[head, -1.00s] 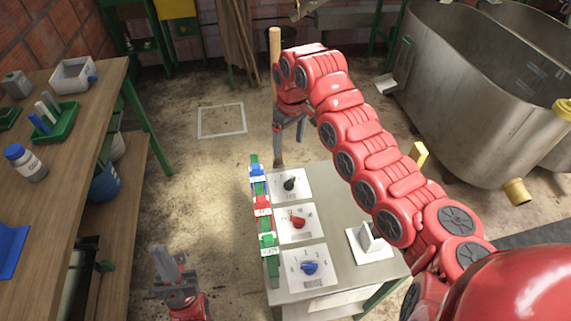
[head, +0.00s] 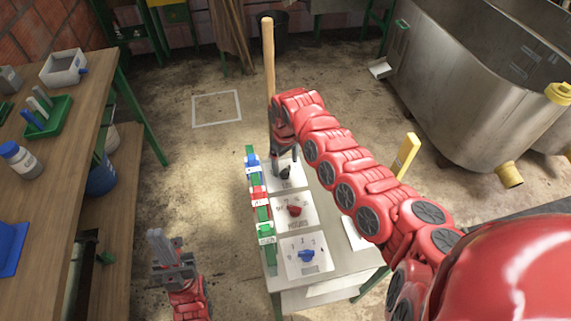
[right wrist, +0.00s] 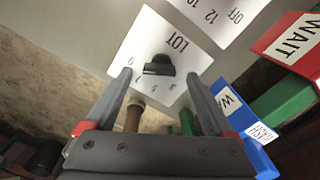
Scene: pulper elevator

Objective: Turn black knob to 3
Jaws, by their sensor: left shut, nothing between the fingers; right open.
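The black knob (head: 286,174) sits on a white dial plate at the far end of the grey table. It also shows in the right wrist view (right wrist: 159,66), on a plate marked LOT with numbers around it. Which number it points to I cannot tell. My right gripper (head: 284,157) is open just above it; in the right wrist view its fingers (right wrist: 159,80) lie either side of the knob, and contact cannot be told. My left gripper (head: 160,238) is shut and empty, left of the table, away from the knob.
A red knob (head: 295,210) and a blue knob (head: 306,255) sit on plates nearer me. Coloured tags (head: 258,205) line the table's left edge. A wooden pole (head: 268,70) stands behind my right gripper. A wooden bench (head: 70,150) is at left, metal tanks (head: 460,90) at right.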

